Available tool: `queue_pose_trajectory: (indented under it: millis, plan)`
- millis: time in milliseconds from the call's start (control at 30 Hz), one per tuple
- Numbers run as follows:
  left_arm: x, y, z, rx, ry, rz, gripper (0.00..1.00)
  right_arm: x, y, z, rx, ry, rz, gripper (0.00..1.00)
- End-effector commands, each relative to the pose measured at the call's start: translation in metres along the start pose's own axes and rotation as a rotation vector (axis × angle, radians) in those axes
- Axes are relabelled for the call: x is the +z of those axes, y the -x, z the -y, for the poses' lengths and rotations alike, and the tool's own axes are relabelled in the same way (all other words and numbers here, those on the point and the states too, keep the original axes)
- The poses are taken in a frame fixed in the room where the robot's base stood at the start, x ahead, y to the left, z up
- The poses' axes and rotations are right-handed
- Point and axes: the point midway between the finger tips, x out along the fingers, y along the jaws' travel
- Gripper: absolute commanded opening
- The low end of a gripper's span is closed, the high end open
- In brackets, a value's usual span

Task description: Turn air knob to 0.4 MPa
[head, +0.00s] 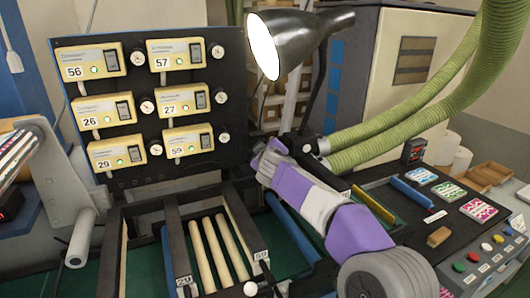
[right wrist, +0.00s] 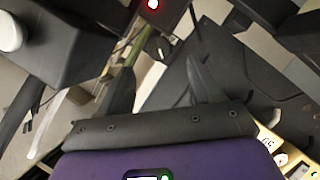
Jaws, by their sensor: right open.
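A dark upright panel (head: 185,72) holds several yellow modules with number displays. Small round white-faced gauges or knobs, such as one beside the 27 module (head: 221,97) and one beside the 59 module (head: 224,138), sit along it. I cannot tell which is the air knob, and no 0.4 MPa marking is readable. My right gripper (head: 290,145) is to the right of the panel's lower edge, its fingers unclear in the head view. In the right wrist view its two dark fingers (right wrist: 163,85) are spread, with nothing held between them. My left gripper is not in view.
A metal lamp (head: 295,40) and green hoses (head: 400,130) hang near my right arm. A slotted frame with pale rods (head: 218,250) lies below the panel. A control desk with coloured buttons (head: 473,256) stands at the right. A red light (right wrist: 153,4) shows in the right wrist view.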

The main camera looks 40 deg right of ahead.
Motion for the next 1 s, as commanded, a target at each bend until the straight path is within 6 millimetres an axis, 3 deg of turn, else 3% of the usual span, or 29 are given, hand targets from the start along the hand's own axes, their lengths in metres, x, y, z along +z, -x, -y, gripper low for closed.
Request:
queue_pose_trajectory:
  millis: [367, 667, 800, 1000]
  plan:
    - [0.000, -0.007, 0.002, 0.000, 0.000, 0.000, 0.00, 0.003, -0.004, 0.005, 0.012, 0.036, 0.012, 0.65]
    - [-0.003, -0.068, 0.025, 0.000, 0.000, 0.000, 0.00, 0.014, -0.035, 0.043, 0.209, 0.454, 0.166, 0.65]
    - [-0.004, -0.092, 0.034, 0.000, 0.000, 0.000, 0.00, 0.004, -0.033, 0.053, 0.341, 0.640, 0.245, 0.65]
    - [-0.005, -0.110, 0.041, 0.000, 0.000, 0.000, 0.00, -0.013, -0.019, 0.059, 0.478, 0.786, 0.323, 0.65]
